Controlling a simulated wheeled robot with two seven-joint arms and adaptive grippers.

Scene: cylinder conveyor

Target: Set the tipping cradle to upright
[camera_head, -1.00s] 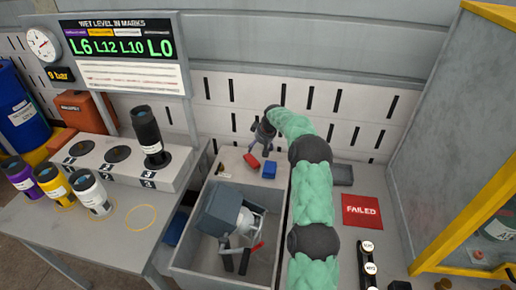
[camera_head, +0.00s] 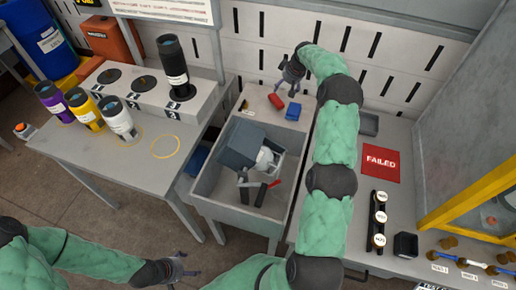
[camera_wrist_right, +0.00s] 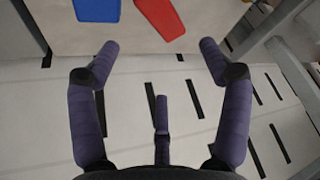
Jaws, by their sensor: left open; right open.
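The tipping cradle (camera_head: 243,145) is a blue-grey box-like body in the grey sink (camera_head: 203,190), leaning over at a slant. A white rounded part (camera_head: 266,160) shows at its right side. Dark bars and a small red-tipped piece (camera_head: 274,184) lie below it. My right gripper (camera_head: 282,88) is open and empty behind the sink, close to a red block (camera_head: 275,101) and a blue block (camera_head: 293,111). It also shows open in the right wrist view (camera_wrist_right: 158,55). My left gripper (camera_head: 190,267) is open and empty, low in front of the sink, well away from the cradle.
My right arm runs along the sink's right side. A red FAILED plate (camera_head: 381,162), a black rack (camera_head: 379,222) and a small tray (camera_head: 405,244) lie right.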

